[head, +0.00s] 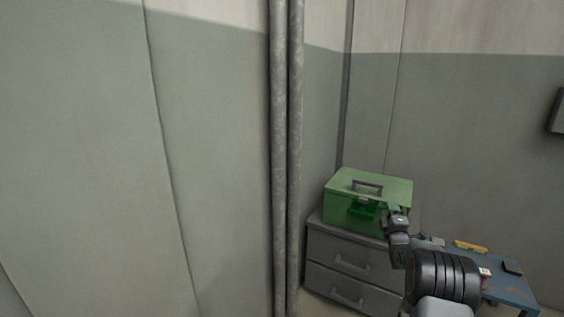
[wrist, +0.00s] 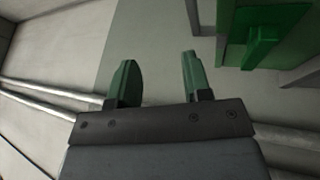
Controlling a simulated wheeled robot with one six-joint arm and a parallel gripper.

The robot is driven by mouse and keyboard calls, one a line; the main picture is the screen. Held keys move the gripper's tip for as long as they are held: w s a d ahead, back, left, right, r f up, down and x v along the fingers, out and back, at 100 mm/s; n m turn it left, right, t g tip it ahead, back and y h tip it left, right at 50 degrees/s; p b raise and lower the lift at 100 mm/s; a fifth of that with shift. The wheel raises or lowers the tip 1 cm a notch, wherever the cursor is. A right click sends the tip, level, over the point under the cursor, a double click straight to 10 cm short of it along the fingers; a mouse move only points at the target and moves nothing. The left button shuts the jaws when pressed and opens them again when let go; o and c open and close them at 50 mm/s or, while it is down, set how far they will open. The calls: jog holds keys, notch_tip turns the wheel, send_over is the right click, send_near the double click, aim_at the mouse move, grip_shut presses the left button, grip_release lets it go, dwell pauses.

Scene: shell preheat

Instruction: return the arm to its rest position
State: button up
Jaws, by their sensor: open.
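My gripper (wrist: 158,75) is open in the wrist view, with its two green-tipped fingers apart and nothing between them. In the head view my arm reaches up from the lower right. Its end, with the gripper (head: 396,213), shows in front of the right side of the green toolbox (head: 342,209). I cannot tell from the head view how far the gripper is from the box. A green surface with a handle-like part (wrist: 262,40) fills the upper right of the wrist view, apart from the fingers.
The toolbox stands on a grey drawer cabinet (head: 336,262) in the corner. A blue table (head: 509,289) at the lower right bears a yellow item (head: 470,247) and a dark flat item (head: 512,267). Vertical pipes (head: 287,150) run up the wall left of the cabinet.

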jog(key=s+a+r+m+g+p, duration=0.4)
jog(key=s+a+r+p, duration=0.15)
jog(key=r, duration=0.45)
jog(key=s+a+r+m+g+p, duration=0.45)
jog(key=a+r+p, duration=0.25)
jog(key=r, duration=0.3)
jog(key=s+a+r+m+g+y+p, duration=0.1)
jog(key=s+a+r+m+g+p, duration=0.1)
jog(key=s, duration=0.8)
jog(key=s+a+r+m+g+y+p, duration=0.1)
jog(key=s+a+g+p, duration=0.3)
jog(key=s, duration=0.6)
jog(key=s+a+r+m+g+y+p, duration=0.1)
jog(key=s+a+r+m+g+p, duration=0.2)
jog(key=s, duration=0.7)
jog(key=a+m+p, duration=0.1)
jog(key=a+p, duration=0.1)
jog(key=p, duration=0.1)
jog(key=shift+s+r+p, duration=0.15)
jog(key=shift+r+p, duration=0.15)
jog(key=shift+p, duration=0.1)
